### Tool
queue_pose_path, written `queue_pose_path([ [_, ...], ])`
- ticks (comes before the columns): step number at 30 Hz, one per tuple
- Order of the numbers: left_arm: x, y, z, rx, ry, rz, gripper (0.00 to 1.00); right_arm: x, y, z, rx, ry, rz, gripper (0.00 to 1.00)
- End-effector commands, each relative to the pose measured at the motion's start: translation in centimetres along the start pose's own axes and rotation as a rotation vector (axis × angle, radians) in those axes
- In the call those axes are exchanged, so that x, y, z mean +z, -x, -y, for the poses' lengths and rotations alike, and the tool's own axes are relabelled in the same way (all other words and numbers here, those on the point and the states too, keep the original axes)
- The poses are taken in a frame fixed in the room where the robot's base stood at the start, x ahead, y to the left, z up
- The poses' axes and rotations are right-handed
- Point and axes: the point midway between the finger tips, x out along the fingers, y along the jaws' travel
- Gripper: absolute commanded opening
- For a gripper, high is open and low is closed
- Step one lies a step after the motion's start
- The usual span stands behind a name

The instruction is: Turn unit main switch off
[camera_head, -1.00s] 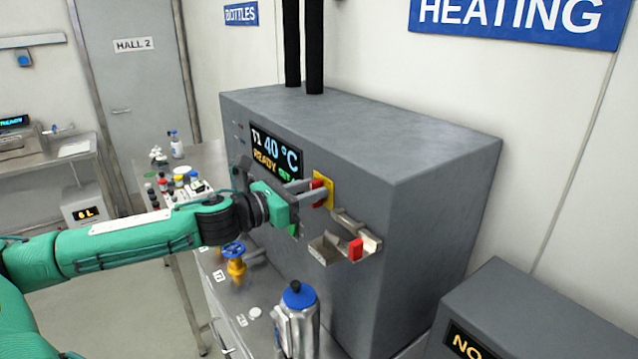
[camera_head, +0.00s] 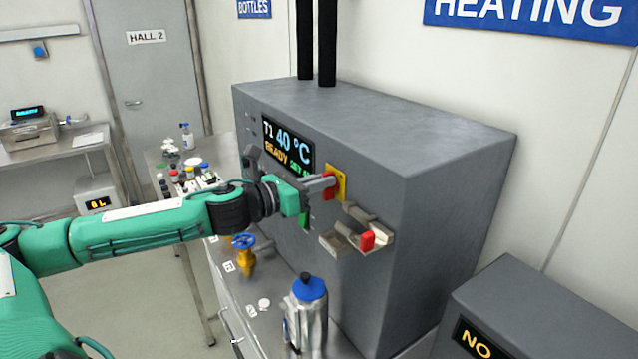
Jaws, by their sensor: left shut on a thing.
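The main switch is a red handle (camera_head: 329,186) on a yellow plate (camera_head: 341,181) on the front of the grey heating unit (camera_head: 420,190). My left gripper (camera_head: 325,187) reaches in from the left and is shut on the red handle. Its fingers partly hide the handle, so its exact angle is hard to tell. The unit's display (camera_head: 288,147) reads T1 40 °C and READY, with its lower right partly hidden by the gripper. My right gripper does not show.
A metal bracket with a red part (camera_head: 367,240) juts from the unit below the switch. A blue-capped metal bottle (camera_head: 308,310) and a yellow valve with a blue wheel (camera_head: 245,250) stand in front. Bottles crowd the table at left.

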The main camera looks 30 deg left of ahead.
Motion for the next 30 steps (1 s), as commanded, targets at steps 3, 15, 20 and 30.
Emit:
queue_pose_path([
  [3, -0.2, 0.0, -0.2, 0.001, 0.084, -0.001, 0.0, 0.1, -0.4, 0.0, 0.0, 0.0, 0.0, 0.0],
  [15, -0.4, 0.0, -0.7, 0.0, 0.458, -0.001, 0.0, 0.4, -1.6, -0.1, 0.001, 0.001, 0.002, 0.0],
  [20, -0.6, 0.0, -0.9, 0.0, 0.61, -0.002, 0.0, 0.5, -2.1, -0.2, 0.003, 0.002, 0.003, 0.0],
  [30, -0.9, 0.0, -1.2, 0.0, 0.935, -0.002, 0.0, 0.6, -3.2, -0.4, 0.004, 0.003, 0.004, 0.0],
])
